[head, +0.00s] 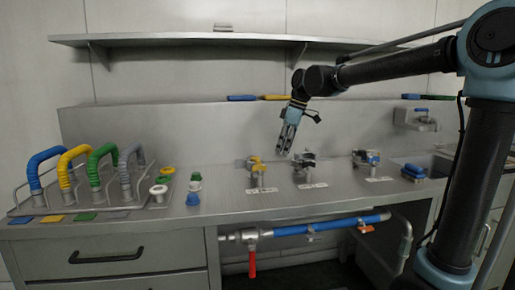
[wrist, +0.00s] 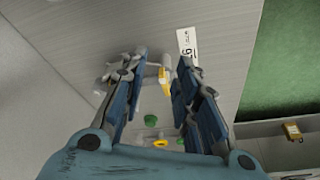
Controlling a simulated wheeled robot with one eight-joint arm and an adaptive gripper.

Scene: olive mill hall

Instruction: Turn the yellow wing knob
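In the wrist view a yellow knob piece (wrist: 164,78) shows in the gap between the fingers, beyond the tips. My gripper (head: 282,152) points down, above and to the right of the yellow knob in the head view. In the wrist view my gripper (wrist: 160,68) is open and empty, with its fingers apart. I see no contact with the knob.
A rack with blue, yellow, green and grey hoses (head: 97,170) stands at the left. Several small caps (head: 193,186) lie beside it. A shelf (head: 230,41) runs above the counter. A red-handled valve (head: 252,262) is on the pipe below. White labels (head: 262,190) lie before the fittings.

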